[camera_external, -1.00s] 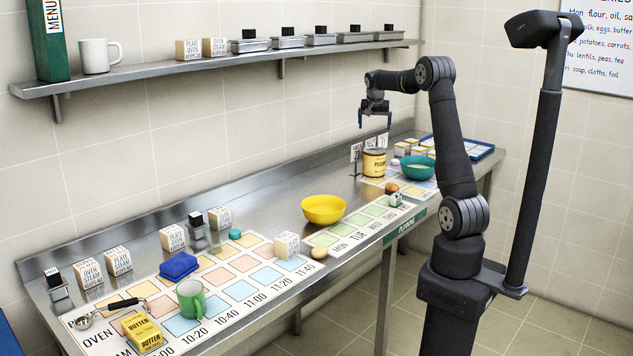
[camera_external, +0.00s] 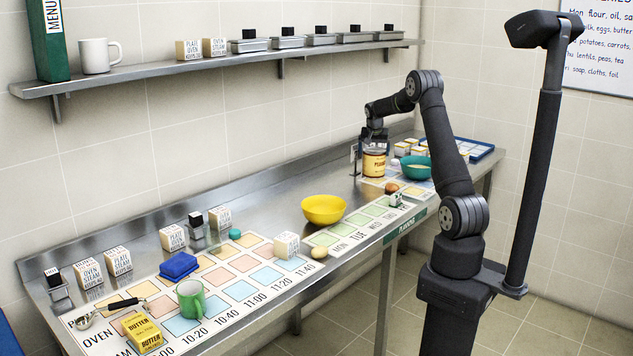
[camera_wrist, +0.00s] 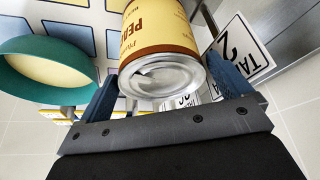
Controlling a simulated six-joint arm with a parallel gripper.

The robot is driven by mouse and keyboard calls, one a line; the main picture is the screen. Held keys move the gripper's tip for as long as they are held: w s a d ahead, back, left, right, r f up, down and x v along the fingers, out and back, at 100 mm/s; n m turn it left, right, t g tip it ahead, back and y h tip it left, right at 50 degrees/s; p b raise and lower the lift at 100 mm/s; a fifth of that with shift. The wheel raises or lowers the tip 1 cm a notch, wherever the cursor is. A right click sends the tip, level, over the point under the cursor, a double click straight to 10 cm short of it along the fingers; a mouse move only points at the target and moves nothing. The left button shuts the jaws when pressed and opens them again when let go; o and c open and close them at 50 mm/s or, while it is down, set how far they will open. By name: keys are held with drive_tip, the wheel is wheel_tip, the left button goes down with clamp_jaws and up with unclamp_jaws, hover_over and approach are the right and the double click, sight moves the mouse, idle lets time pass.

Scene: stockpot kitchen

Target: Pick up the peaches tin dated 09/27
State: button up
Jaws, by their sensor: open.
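The tin (camera_external: 374,165) is yellow with a brown band and a silver end, and stands on the mat at the far end of the steel counter. In the wrist view the tin (camera_wrist: 162,50) shows a label that starts with "PE"; no date is readable. My gripper (camera_external: 374,142) is over the tin, pointing down. In the wrist view my gripper's blue fingers (camera_wrist: 168,88) are open, one on each side of the tin's silver end. I cannot tell whether either finger touches it.
A teal bowl (camera_external: 416,167) stands just right of the tin, and shows close to the left finger in the wrist view (camera_wrist: 45,70). A table-number card (camera_wrist: 240,48) stands close to the right finger. A yellow bowl (camera_external: 323,209) is further left, with bare steel between.

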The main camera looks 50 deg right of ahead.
drive_tip(key=x, duration=0.4)
drive_tip(key=shift+d+f, duration=0.1)
drive_tip(key=shift+d, duration=0.1)
drive_tip(key=c, duration=1.3)
drive_tip(key=shift+w, duration=0.1)
drive_tip(key=shift+r, duration=0.25)
